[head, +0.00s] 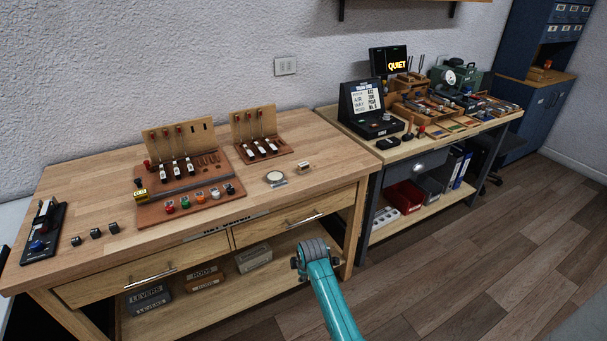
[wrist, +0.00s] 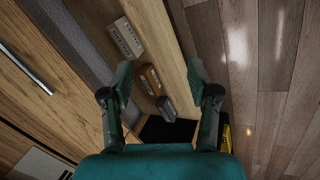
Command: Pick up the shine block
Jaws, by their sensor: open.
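A small pale block (head: 304,167), which looks like the shine block, lies on the wooden workbench (head: 330,150) near its right end. It sits to the right of a round pale dish (head: 274,177). Its markings are too small to read. My gripper (head: 297,265) is low in front of the bench, below the drawer and the block, and touches nothing that I can see. In the wrist view my gripper (wrist: 160,70) has its two fingers wide apart with nothing between them. The block does not show in the wrist view.
Two drawers with bar handles (head: 304,219) face me under the benchtop. The lower shelf holds labelled boxes (head: 254,258). Wooden racks (head: 178,145) and coloured knobs (head: 200,197) stand left of the dish. A second, cluttered bench (head: 400,150) stands to the right. Floor (head: 470,250) is clear.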

